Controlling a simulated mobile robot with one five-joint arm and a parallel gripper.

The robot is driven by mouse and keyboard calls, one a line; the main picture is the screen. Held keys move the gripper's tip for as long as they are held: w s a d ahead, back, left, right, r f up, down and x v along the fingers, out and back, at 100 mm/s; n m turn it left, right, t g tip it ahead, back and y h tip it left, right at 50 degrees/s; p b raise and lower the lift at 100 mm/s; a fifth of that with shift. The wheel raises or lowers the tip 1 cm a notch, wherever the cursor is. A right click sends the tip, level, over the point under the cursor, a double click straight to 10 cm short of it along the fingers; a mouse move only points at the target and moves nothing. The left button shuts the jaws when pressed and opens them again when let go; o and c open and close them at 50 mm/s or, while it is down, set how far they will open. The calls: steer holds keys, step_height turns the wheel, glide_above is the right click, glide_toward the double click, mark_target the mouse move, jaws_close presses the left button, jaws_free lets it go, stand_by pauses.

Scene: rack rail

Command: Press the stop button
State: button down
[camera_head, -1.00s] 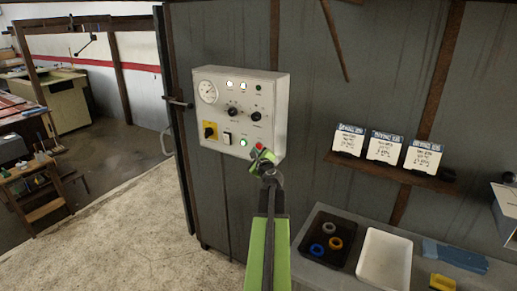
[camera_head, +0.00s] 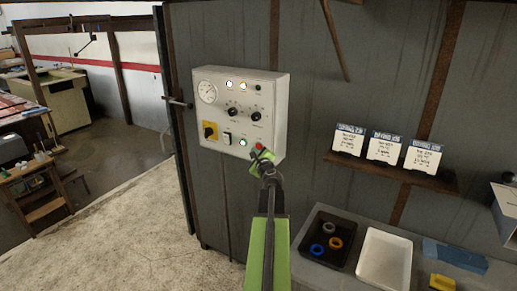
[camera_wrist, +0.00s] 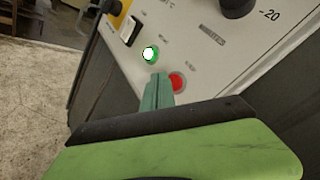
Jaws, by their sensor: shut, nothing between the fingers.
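The red stop button (camera_wrist: 178,82) is at the lower right of the white control panel (camera_head: 270,90), right of the lit green button (camera_wrist: 150,54). In the head view only part of the red button (camera_head: 259,146) shows above my gripper (camera_head: 261,157). My gripper is shut and empty, at the panel's lower right corner. In the wrist view its closed green fingertips (camera_wrist: 158,82) stand just left of the red button and partly overlap its edge. I cannot tell whether they touch it.

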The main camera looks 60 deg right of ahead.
steer(key=shift+d, duration=0.15)
steer(key=shift+d, duration=0.3)
steer(key=shift+d, duration=0.45)
stand_by(0.6)
steer(key=shift+a, duration=0.9)
steer(key=a, duration=0.5)
steer(key=shift+w, duration=0.1)
stand_by(0.8)
